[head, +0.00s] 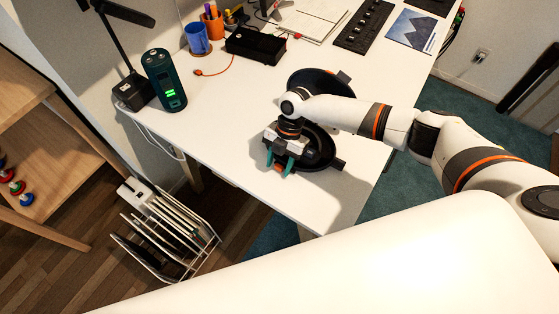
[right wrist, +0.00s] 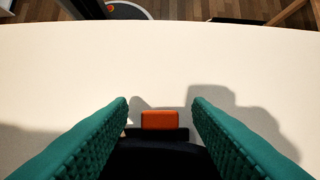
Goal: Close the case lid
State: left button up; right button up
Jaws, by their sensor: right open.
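A round black case stands on the white desk near its front right edge. Its lid (head: 322,78) is raised at the back, and its base (head: 322,150) lies in front, partly hidden by my right arm. My right gripper (head: 280,166) is at the front of the case, pointing down, with teal fingers apart. In the right wrist view an orange latch (right wrist: 160,120) on the dark case lies between the open fingers, with gaps on both sides. Whether the fingers touch the case cannot be told. My left gripper is not in view.
On the white desk (head: 225,115) stand a dark green canister (head: 165,80), a blue mug (head: 197,38), an orange pen cup (head: 213,25), a black box (head: 255,46) and a keyboard (head: 364,26). The desk left of the case is clear. A wire rack (head: 200,235) stands below.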

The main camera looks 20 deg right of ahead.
grip_shut()
jog(key=shift+b, duration=0.3)
grip_release()
